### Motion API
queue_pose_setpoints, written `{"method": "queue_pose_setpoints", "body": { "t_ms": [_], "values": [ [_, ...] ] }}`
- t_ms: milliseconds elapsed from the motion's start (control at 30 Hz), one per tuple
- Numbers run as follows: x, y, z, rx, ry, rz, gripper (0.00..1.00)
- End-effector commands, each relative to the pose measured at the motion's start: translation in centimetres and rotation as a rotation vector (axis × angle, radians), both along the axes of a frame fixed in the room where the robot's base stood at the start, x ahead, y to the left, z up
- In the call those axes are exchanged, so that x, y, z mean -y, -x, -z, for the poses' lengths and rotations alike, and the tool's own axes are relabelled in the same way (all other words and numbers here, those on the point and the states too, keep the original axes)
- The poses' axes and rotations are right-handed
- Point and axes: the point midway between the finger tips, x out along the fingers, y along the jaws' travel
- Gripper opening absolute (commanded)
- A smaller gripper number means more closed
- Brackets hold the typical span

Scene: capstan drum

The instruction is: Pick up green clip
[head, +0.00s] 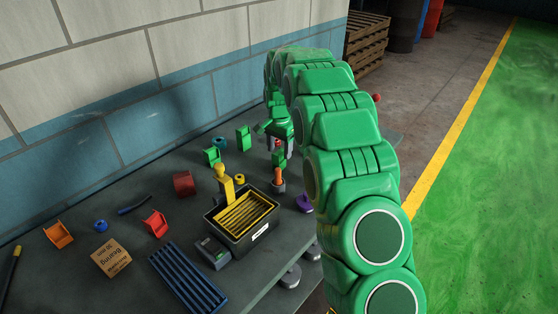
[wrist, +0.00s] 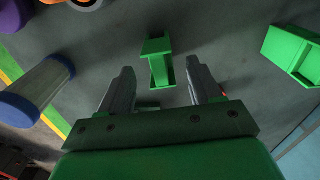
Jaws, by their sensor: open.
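A green clip (wrist: 157,60), a small block shape with an open recess, lies on the dark table between and just beyond my fingertips in the wrist view. My gripper (wrist: 160,72) is open, with one finger on each side of the clip and no visible contact. A second green piece (wrist: 292,55) lies to the right in that view. In the head view my gripper (head: 279,132) is over the far end of the table, with a small green piece (head: 279,156) just below it. Two more green pieces stand to its left, one upright (head: 243,138) and one nearer (head: 212,156).
A grey cylinder with blue ends (wrist: 38,90) is close on the left in the wrist view. In the head view, a black bin (head: 240,232) with a yellow-handled tool, an orange-handled item (head: 278,178) and a purple piece (head: 304,202) stand nearer. A block wall (head: 120,90) bounds the table behind.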

Motion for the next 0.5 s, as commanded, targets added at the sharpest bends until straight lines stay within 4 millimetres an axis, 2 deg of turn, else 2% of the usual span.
{"method": "queue_pose_setpoints", "body": {
  "t_ms": [300,500],
  "values": [
    [-0.2,0.2,3.9,-0.001,0.0,0.0,0.64],
    [-0.2,0.2,4.4,-0.001,0.0,0.0,0.64]
  ]
}}
